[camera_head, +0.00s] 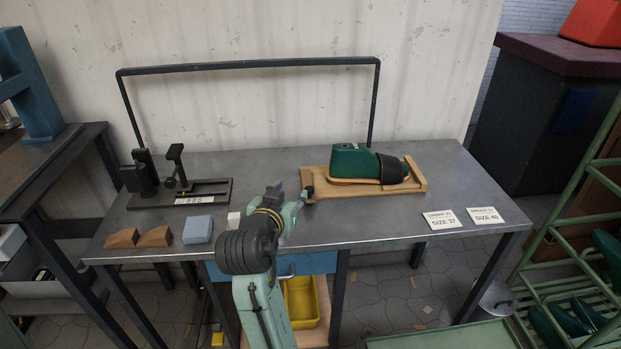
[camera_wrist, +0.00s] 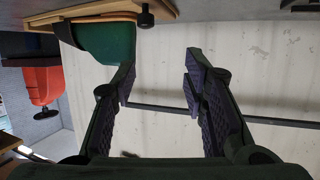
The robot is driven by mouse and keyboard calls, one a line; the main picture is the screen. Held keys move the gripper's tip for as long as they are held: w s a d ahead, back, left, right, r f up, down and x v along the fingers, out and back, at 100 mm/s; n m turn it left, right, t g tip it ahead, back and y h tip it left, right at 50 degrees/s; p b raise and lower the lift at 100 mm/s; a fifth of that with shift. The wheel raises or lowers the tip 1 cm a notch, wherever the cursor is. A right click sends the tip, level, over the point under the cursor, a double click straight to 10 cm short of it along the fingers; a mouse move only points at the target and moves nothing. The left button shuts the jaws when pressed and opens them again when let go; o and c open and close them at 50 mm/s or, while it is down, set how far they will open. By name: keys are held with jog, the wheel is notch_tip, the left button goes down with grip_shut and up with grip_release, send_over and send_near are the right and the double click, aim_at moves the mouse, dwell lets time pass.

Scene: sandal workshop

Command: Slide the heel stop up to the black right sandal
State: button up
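The black sandal (camera_head: 391,169) shows as a wide black strap and tan sole around a green foot form on a wooden fixture (camera_head: 415,187). The fixture's left end carries a small upright wooden piece with a black knob (camera_head: 308,191), apparently the heel stop; the knob also shows in the wrist view (camera_wrist: 147,15). My gripper (camera_head: 289,194) is just left of that end. The wrist view shows its purple-padded fingers (camera_wrist: 160,65) spread, with nothing between them. The green form (camera_wrist: 106,40) appears at upper left there. My gripper partly hides the fixture's left end, so contact is unclear.
A black clamp device (camera_head: 180,189) stands at the table's back left. A blue block (camera_head: 198,229), a small white block (camera_head: 234,219) and two brown wedges (camera_head: 124,238) lie along the front left. Two size cards (camera_head: 442,219) lie at right. A black rail (camera_head: 250,65) rises behind.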

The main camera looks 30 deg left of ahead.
aim_at(308, 190)
jog(key=shift+w+d+f+m+g+h, duration=0.2)
jog(key=shift+d+f+h, duration=0.15)
jog(key=shift+f, duration=0.15)
jog(key=shift+w+d+f+m+g+h, duration=0.15)
jog(key=shift+d+f+h, duration=0.15)
jog(key=shift+f, duration=0.2)
jog(key=p+x, duration=0.2)
jog(key=x, duration=0.8)
jog(key=shift+w+a, duration=0.15)
grip_shut()
